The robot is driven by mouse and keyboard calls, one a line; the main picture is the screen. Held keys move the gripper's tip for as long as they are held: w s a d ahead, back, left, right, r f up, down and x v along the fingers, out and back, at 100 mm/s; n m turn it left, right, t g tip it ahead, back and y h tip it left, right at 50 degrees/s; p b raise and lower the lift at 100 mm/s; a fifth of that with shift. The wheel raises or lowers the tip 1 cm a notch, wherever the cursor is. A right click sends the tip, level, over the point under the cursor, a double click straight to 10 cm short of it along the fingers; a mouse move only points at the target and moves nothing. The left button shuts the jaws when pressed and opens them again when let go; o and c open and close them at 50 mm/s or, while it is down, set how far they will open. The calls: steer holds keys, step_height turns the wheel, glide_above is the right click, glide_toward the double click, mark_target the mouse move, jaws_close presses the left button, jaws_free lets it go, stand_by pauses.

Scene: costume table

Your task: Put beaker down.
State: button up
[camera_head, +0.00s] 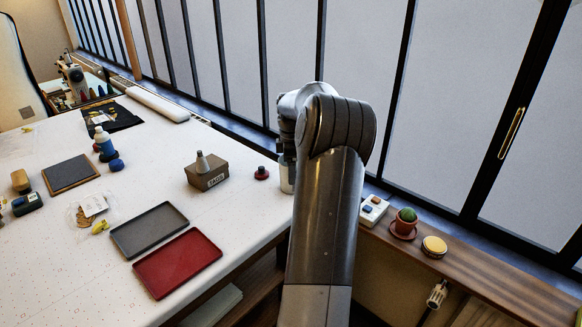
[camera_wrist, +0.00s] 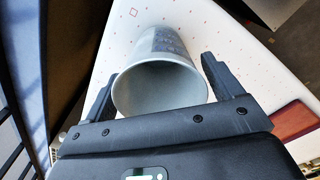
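The beaker (camera_wrist: 160,88) is a grey, tapering vessel with a round open mouth and faint markings on its side. In the wrist view its mouth faces the camera, between the two fingers of my gripper (camera_wrist: 159,66). The fingers lie close along both sides of it; whether they press on it is unclear. In the head view part of the beaker (camera_head: 287,176) shows left of my arm, at the back right corner of the white table (camera_head: 60,283). My arm hides the rest and most of my gripper. I cannot tell whether its base touches the table.
A dark red knob-like object (camera_head: 261,173) and a brown box (camera_head: 207,177) stand left of the beaker. A grey tray (camera_head: 149,229) and a red tray (camera_head: 177,263) lie nearer the front. The window wall is close behind. A cactus (camera_head: 405,220) stands on the ledge to the right.

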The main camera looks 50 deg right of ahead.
steer(key=shift+o, duration=0.6)
step_height(320, 180, up, 12)
steer(key=s+a+r+m+t+h, duration=0.1)
steer(key=a+r+m, duration=0.15)
steer(key=a, duration=1.25)
steer(key=s+a+r+m+t+h, duration=0.1)
steer(key=a+r, duration=0.3)
steer(key=a, duration=1)
steer(key=s+a+f+m+t+y, duration=0.1)
steer(key=s+a+f+m, duration=0.1)
steer(key=s+a, duration=0.6)
steer(key=s+a+f+m+t+y, duration=0.1)
steer(key=s+a+f+m+t, duration=0.1)
steer(key=s+a+f, duration=0.3)
steer(key=s+a+m, duration=0.1)
steer(key=s+a, duration=0.3)
steer(key=s, duration=0.1)
steer(key=shift+a+t, duration=0.25)
steer(key=shift+t, duration=0.05)
steer(key=shift+m, duration=0.25)
